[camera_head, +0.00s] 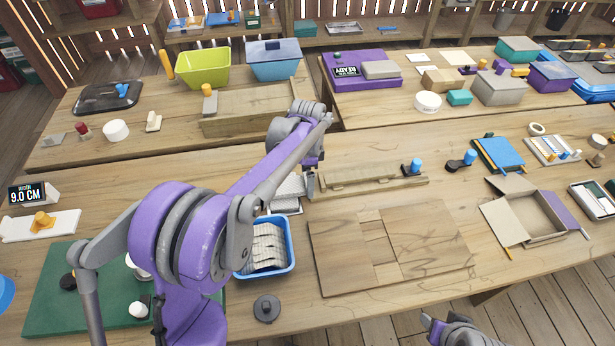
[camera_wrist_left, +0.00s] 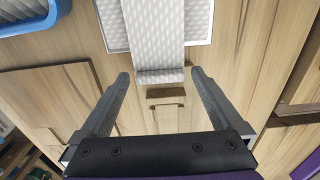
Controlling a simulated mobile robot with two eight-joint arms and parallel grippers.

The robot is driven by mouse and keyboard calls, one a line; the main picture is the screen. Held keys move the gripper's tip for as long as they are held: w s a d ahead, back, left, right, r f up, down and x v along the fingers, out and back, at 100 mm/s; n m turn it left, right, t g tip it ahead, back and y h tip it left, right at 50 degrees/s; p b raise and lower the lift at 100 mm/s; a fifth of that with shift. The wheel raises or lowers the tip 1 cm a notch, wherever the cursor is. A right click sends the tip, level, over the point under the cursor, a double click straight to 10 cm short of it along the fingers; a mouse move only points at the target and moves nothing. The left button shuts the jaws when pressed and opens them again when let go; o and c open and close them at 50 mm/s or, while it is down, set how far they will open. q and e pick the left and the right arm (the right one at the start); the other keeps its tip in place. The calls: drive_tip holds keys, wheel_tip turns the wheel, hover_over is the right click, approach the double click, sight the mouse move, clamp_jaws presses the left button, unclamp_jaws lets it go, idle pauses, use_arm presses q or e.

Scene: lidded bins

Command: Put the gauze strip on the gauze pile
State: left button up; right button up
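White quilted gauze (camera_head: 289,188) lies on a white tray (camera_head: 283,207), partly hidden behind my left arm in the head view. In the left wrist view, a long gauze strip (camera_wrist_left: 154,35) runs over the white tray (camera_wrist_left: 201,28) and past its near edge. I cannot tell how many layers lie there. My left gripper (camera_wrist_left: 160,76) is open, its fingers spread wider than the strip, with the strip's near end between and just beyond the tips. A blue bin (camera_head: 290,262) holds several gauze strips (camera_head: 265,247). My right gripper (camera_head: 428,321) is at the bottom edge, its opening unclear.
A wooden rail (camera_head: 375,181) lies right of my left gripper. A wooden board (camera_head: 335,262) covers the middle of the table. A black round lid (camera_head: 266,308) sits in front of the blue bin. An open box (camera_head: 527,216) stands at right, a green mat (camera_head: 60,300) at left.

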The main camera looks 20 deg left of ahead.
use_arm(q)
drive_tip(key=shift+r, duration=0.35)
wheel_tip(320, 180, up, 11)
drive_tip(key=p, duration=0.1)
drive_tip(key=s+d+f+n+t, duration=0.1)
drive_tip(key=s+f+n, duration=0.1)
drive_tip(key=s, duration=0.6)
drive_tip(key=s+d+f+n+t, duration=0.1)
drive_tip(key=s+f+n+t, duration=0.1)
drive_tip(key=s+n, duration=0.3)
drive_tip(key=s+d+f+n+t, duration=0.1)
drive_tip(key=s+f+n+t, duration=0.1)
drive_tip(key=s, duration=1)
drive_tip(key=shift+s+d+f+n, duration=0.1)
drive_tip(key=shift+s+f+n, duration=0.1)
drive_tip(key=shift+f+n, duration=0.3)
drive_tip(key=shift+s+f+n, duration=0.2)
drive_tip(key=shift+f+n, duration=0.1)
drive_tip(key=shift+n, duration=0.3)
drive_tip(key=shift+s+f, duration=0.3)
drive_tip(key=shift+s, duration=0.05)
drive_tip(key=shift+r, duration=0.1)
